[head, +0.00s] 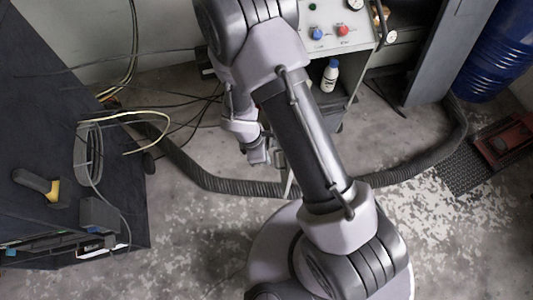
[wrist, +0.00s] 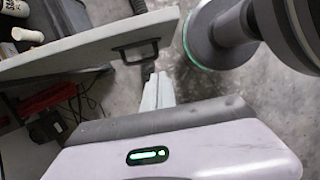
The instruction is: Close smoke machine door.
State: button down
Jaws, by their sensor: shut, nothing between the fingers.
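The smoke machine (head: 330,48) is a grey cabinet at the top of the head view, with a blue and a red knob on its sloped panel. Its front is open and a white bottle (head: 330,75) shows inside. The door (wrist: 85,50) is a pale panel with a black handle (wrist: 135,50), crossing the upper left of the wrist view. In the head view my arm hides most of it. My gripper (wrist: 157,90) is shut and empty, its fingertips close to the handle end of the door. I cannot tell whether they touch it.
A black hose (head: 230,187) curves over the floor around the machine. A dark cabinet (head: 60,130) with cables stands at the left. A blue drum (head: 500,50) and a red item (head: 508,138) are at the right. Bare floor (head: 190,235) lies in front.

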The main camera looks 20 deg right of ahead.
jog(key=d+f+b, duration=0.3)
jog(key=s+d+f+b, duration=0.1)
jog(key=d+f, duration=0.1)
jog(key=shift+d+f, duration=0.1)
jog(key=shift+f, duration=0.05)
jog(key=shift+d, duration=0.1)
